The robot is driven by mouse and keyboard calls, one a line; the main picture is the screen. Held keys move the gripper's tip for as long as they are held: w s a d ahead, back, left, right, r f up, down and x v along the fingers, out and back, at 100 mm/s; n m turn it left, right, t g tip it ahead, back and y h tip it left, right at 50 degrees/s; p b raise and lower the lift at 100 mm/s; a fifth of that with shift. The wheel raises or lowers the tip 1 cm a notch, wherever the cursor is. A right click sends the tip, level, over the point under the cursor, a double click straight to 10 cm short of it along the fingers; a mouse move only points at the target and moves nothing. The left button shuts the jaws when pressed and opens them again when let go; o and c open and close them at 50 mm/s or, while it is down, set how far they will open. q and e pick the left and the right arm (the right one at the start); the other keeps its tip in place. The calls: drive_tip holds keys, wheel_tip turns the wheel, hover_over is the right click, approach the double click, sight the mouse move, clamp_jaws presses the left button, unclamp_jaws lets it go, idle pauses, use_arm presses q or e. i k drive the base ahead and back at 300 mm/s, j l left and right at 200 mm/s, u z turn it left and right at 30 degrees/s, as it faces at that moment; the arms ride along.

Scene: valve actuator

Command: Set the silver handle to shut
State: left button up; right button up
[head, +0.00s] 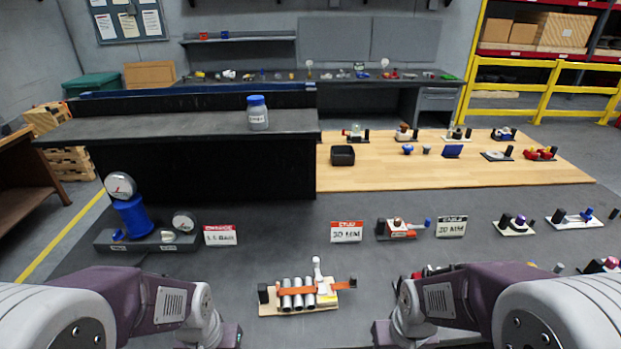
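A valve unit stands at the left on a dark base (140,244). It has a blue body (134,216), a round gauge (120,185) on top and a second gauge (184,221) at its right. A small silver handle (168,236) sits low on the front right of the base, and a small blue handle (118,235) low on the front left. Small labels under both are too small to read. The silver handle's exact angle is hard to tell. My two arms reach in from the lower left and lower right; their gripper fingers are below the picture, away from the valve unit.
A red-and-white sign (220,235) stands just right of the valve unit. A wooden board (299,301) with silver cylinders under an orange strap lies between my arms. More signs and small fixtures stand to the right. A dark raised bench (190,125) lies behind.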

sight(318, 278)
drive_tip(key=j+z, duration=0.25)
drive_tip(key=j, duration=0.25)
drive_tip(key=j+z, duration=0.25)
drive_tip(key=j, duration=0.3)
drive_tip(key=k+j+z, duration=0.1)
drive_tip(key=j+z, duration=0.15)
drive_tip(key=j, duration=0.25)
drive_tip(key=k+j+z, duration=0.1)
drive_tip(key=j+z, duration=0.15)
drive_tip(key=j, duration=0.25)
drive_tip(key=k+j+z, duration=0.25)
drive_tip(key=j, duration=0.2)
drive_tip(key=k+j+z, duration=0.2)
drive_tip(key=j, duration=0.25)
drive_tip(key=k+j+z, duration=0.25)
drive_tip(key=j, duration=0.15)
drive_tip(key=k+j+z, duration=0.25)
drive_tip(key=i+j, duration=0.1)
drive_tip(key=j, duration=0.05)
